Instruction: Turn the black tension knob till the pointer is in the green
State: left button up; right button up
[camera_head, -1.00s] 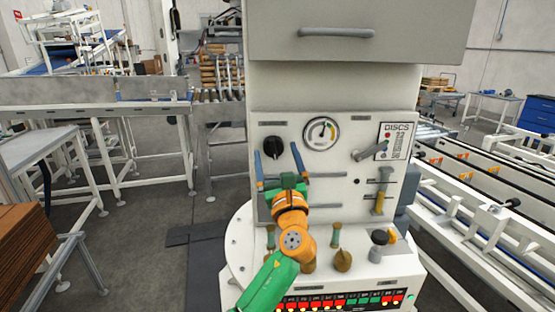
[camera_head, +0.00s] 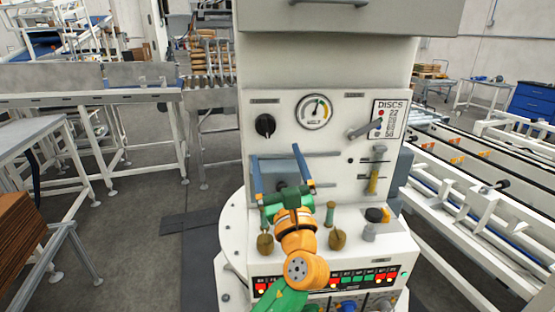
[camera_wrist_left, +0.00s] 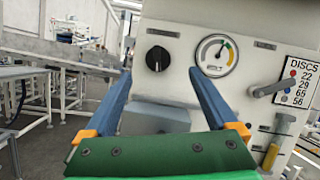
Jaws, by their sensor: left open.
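The black tension knob (camera_head: 265,125) is on the upper left of the white machine panel, and it also shows in the left wrist view (camera_wrist_left: 158,58). A round gauge (camera_head: 314,111) sits to its right; in the left wrist view the gauge (camera_wrist_left: 214,56) has a coloured arc at its upper right. Its pointer aims up and slightly right; I cannot tell exactly which colour it meets. My left gripper (camera_head: 275,152) is open and empty, below the knob and gauge, its blue fingers pointing up and apart from the knob. My right gripper is out of view.
A lever handle (camera_head: 364,130) and a DISCS chart (camera_head: 388,119) are on the panel's right. Small knobs stand on the lower ledge, above a row of lit displays (camera_head: 331,282). A grey block (camera_head: 287,174) projects behind my fingers. A conveyor (camera_head: 470,190) runs at the right.

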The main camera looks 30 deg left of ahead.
aim_at(268, 130)
pick_arm(q)
jog(key=w+a+n+b, duration=0.1)
jog(key=n, duration=0.9)
jog(key=w+a+r+n+t+b, duration=0.1)
jog(key=w+a+n, duration=0.1)
jog(key=n, duration=0.9)
jog(key=w+a+r+n+b, duration=0.1)
jog(key=w+a+n+b, duration=0.1)
jog(key=n, duration=0.9)
jog(key=shift+a+r+h, duration=0.1)
jog(key=shift+h, duration=0.3)
jog(key=shift+w+a, duration=0.25)
jog(key=shift+w, duration=0.05)
jog(key=shift+c, duration=0.3)
